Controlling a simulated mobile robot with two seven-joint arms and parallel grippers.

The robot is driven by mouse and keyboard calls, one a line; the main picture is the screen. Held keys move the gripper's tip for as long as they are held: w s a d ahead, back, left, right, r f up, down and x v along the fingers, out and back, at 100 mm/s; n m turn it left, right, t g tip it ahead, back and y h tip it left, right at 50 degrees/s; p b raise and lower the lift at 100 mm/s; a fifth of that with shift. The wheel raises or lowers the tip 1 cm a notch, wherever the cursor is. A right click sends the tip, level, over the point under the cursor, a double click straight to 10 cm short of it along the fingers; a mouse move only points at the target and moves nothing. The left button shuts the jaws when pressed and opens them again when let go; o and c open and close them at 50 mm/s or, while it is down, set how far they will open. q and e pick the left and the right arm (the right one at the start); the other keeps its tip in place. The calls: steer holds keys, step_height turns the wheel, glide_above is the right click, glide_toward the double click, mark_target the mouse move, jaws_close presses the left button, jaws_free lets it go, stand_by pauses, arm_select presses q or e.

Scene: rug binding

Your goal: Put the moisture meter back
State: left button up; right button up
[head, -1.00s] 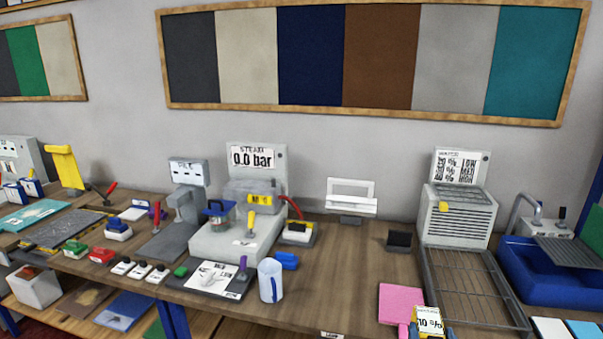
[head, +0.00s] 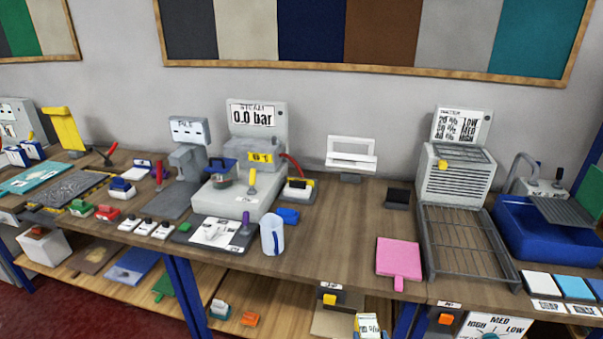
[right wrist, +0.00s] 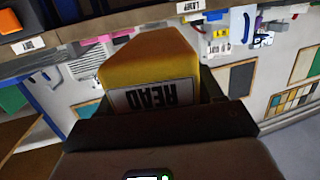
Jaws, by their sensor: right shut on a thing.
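The moisture meter (head: 367,325) is a yellow block with a white display, at the bottom edge of the head view. Its display text is too small to read there. My right gripper (head: 369,335) is shut on it and is mostly cut off by the frame. In the right wrist view the yellow meter (right wrist: 150,62) sits between the dark fingers (right wrist: 155,108), with an upside-down READ label facing the camera. It is held in front of the bench's front edge, below the pink pad. My left gripper is not in view.
A lower shelf (head: 270,312) holds small items. The bench middle is clear.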

steer(key=s+f, duration=0.1)
steer(key=f, duration=0.1)
steer(key=s+f, duration=0.2)
steer(key=shift+s+f, duration=0.25)
steer(key=shift+s, duration=0.15)
